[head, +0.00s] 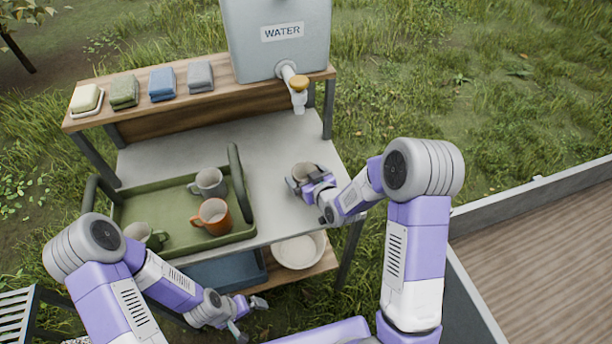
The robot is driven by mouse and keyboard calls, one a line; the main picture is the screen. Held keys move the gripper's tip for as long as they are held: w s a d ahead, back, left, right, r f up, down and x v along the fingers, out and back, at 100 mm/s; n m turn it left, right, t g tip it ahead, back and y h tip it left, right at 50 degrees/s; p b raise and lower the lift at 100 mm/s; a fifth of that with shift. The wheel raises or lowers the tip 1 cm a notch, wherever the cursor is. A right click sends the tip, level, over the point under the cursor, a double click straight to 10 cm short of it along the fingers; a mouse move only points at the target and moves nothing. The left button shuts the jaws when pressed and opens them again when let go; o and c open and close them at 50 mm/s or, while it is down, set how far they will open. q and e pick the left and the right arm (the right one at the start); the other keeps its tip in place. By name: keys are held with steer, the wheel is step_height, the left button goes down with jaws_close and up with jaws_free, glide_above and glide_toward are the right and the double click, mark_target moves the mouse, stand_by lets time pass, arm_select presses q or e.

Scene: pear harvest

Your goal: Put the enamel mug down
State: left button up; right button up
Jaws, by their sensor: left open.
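A pale beige-grey mug (302,169) is at my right gripper (308,183), on or just above the right part of the grey worktop (272,203), below the tap. The gripper's fingers are on either side of the mug and appear closed on it. They hide part of it, and I cannot tell whether its base touches the worktop. My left gripper (249,318) is open and empty, low in front of the bench. The green tray (180,239) holds a grey mug (209,182), an orange-brown mug (213,215) and a pale green mug (143,234).
A water tank (277,48) with a tap (296,88) stands on the wooden back shelf (215,107). Folded cloths (162,83) and a soap dish (87,101) are also there. A white basin (300,250) and blue bin (225,270) are below. Worktop between tray and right gripper is clear.

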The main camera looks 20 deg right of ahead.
steer(key=shift+r, duration=0.15)
steer(key=p+v, duration=1.2)
stand_by(0.4)
stand_by(0.6)
